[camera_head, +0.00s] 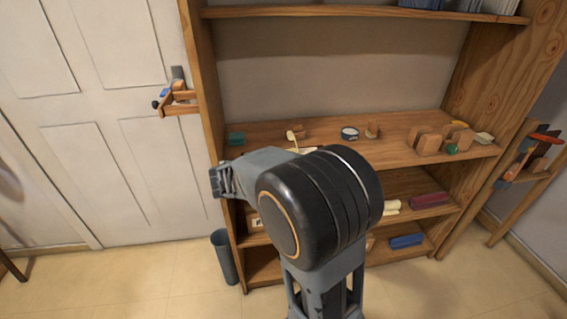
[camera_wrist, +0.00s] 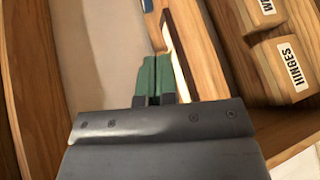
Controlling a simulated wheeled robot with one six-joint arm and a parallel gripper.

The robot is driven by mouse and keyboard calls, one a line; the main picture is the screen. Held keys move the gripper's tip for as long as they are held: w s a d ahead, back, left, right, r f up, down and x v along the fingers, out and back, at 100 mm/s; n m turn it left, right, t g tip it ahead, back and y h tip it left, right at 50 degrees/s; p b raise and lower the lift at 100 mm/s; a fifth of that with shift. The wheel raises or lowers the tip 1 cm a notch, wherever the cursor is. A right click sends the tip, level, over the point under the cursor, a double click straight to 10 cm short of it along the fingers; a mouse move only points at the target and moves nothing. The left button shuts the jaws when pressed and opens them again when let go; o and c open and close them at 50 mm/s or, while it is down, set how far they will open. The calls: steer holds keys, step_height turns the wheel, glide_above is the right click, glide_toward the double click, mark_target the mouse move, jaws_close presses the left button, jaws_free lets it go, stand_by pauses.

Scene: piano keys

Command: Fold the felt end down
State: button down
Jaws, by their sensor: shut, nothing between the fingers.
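A green piece (camera_wrist: 147,76), which looks like the felt, shows just beyond my fingertips in the wrist view. A thin dark line runs lengthwise through it. My gripper (camera_wrist: 154,99) is shut and empty, its short dark fingertips at the near end of the green. I cannot tell whether they touch it, or which end of it is raised. In the head view my large black arm joint covers the middle of the shelves, and I cannot make out my fingertips or this felt there.
Wooden boxes, one labelled HINGES (camera_wrist: 285,66), stand to the right in the wrist view. A wooden shelf unit (camera_head: 212,100) holds small wooden blocks (camera_head: 425,140), a dark green item (camera_head: 236,139) and a blue item (camera_head: 406,241). A grey bin (camera_head: 226,257) stands at its left.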

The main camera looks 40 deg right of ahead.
steer(key=w+f+n+t+h+b, duration=0.3)
steer(key=w+f+t+h+b, duration=0.15)
steer(key=w, duration=0.55)
steer(key=shift+n+t, duration=0.4)
steer(key=shift+t, duration=0.25)
steer(key=x, duration=1)
steer(key=shift+w+d+p, duration=0.1)
steer(key=shift+d+p, duration=0.05)
steer(key=shift+p, duration=0.25)
steer(key=shift+r, duration=0.1)
